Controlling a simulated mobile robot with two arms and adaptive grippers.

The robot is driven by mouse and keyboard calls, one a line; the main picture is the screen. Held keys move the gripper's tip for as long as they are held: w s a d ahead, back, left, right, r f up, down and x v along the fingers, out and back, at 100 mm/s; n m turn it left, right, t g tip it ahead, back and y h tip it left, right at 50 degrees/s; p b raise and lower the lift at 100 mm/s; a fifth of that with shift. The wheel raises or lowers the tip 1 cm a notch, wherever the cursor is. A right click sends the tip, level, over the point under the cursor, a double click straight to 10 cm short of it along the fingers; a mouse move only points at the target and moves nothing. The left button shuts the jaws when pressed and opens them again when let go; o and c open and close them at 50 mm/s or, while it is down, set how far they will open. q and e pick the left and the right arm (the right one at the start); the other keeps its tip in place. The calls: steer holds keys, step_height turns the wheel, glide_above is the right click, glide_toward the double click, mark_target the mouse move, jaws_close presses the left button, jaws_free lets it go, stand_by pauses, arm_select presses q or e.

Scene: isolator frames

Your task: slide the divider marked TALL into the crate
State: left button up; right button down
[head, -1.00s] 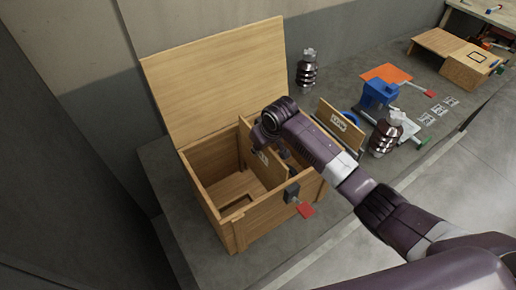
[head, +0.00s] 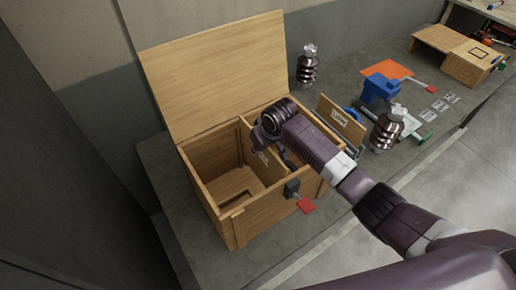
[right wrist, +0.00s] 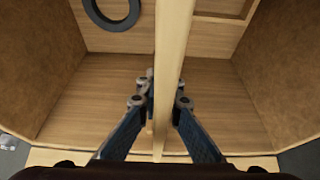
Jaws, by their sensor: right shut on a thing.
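The wooden crate (head: 262,217) stands on the bench with its lid (head: 213,75) raised. The divider (head: 264,166) stands upright inside it, across the middle, with part of a label showing; my arm hides the rest of the label. My right gripper (right wrist: 166,100) is shut on the divider, one finger on each side of its board (right wrist: 173,60). In the head view the right gripper (head: 288,160) is partly hidden by its own wrist. Another divider, marked LOW (head: 341,122), stands to the right of the crate. My left gripper is not in view.
A latch with a red tab (head: 306,205) is on the crate's front. Ribbed insulators (head: 388,130) and a blue vise (head: 380,88) stand to the right.

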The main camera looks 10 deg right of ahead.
steer(key=shift+f+b, duration=1.55)
steer(key=shift+f, duration=1.35)
steer(key=c, duration=2)
jaws_free()
steer(key=shift+c, duration=0.2)
steer(key=shift+f, duration=0.1)
glide_toward(258, 160)
steer(key=shift+d+r, duration=0.25)
steer(key=shift+r, duration=0.2)
